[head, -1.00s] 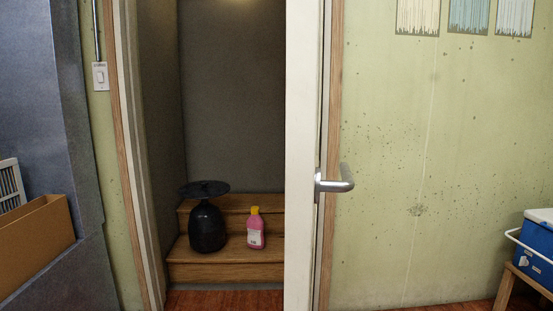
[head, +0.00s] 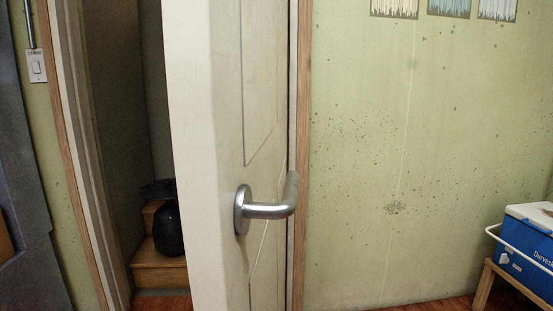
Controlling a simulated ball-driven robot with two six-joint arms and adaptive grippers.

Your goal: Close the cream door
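The cream door (head: 215,90) stands partly open in the middle of the head view. Its near edge faces me and its panelled face shows to the right. A silver lever handle (head: 268,210) sticks out from that face. The door frame's left post (head: 62,150) is at the left, with an open gap between it and the door. Neither of my grippers shows in this view, and nothing touches the handle.
In the gap, a black object (head: 168,228) stands on wooden steps (head: 157,270). A light switch (head: 36,66) is on the left wall. A blue cooler (head: 528,250) sits on a wooden stand (head: 515,285) at the right. The green wall (head: 400,150) is bare below the pictures.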

